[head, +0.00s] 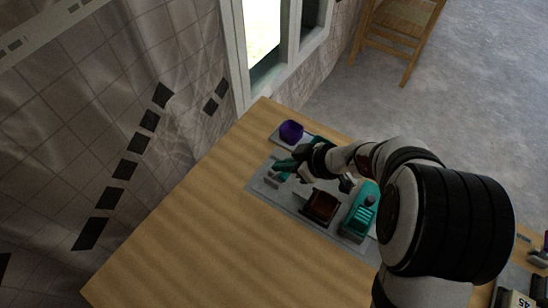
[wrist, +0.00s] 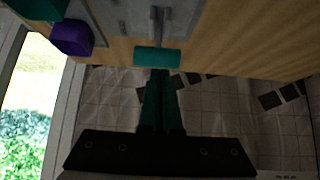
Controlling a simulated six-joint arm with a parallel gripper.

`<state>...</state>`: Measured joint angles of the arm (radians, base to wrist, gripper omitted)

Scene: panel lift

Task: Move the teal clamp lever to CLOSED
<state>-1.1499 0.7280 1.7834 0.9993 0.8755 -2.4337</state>
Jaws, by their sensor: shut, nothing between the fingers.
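The teal clamp lever shows in the wrist view as a teal crossbar (wrist: 158,57) on a thin grey stem, above a grey plate. My gripper (wrist: 160,75) is shut and empty, its fingertips right at the near edge of the crossbar. I cannot tell whether they touch it. In the head view my gripper (head: 286,171) is low over the far left part of the grey panel (head: 283,203), and the lever is hard to tell apart from the fingers there. The CLOSED marking is not readable.
A purple knob-like object (head: 291,131) stands at the panel's far end. A dark red box (head: 320,206) and a teal box (head: 359,216) sit on the near side, close under my arm. The wooden table (head: 190,240) is bare to the left, beside a tiled wall.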

